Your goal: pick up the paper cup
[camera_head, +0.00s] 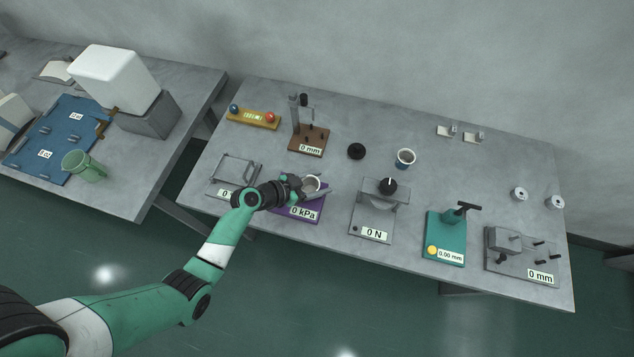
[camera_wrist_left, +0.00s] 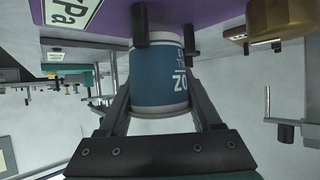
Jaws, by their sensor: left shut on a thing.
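The paper cup (camera_wrist_left: 158,78) is blue and white with white lettering. In the left wrist view it is between the two fingers of my left gripper (camera_wrist_left: 162,100), which is shut on it. In the head view the cup (camera_head: 312,183) shows its pale rim at the purple kPa device (camera_head: 302,214), and my left gripper (camera_head: 308,187) hides part of it. The cup is right at the purple plate; I cannot tell whether it still touches it. My right gripper is not in view.
The 0 N device (camera_head: 374,218) is close on the right. A wire-frame device (camera_head: 235,172) is close on the left. The table's back middle is fairly clear.

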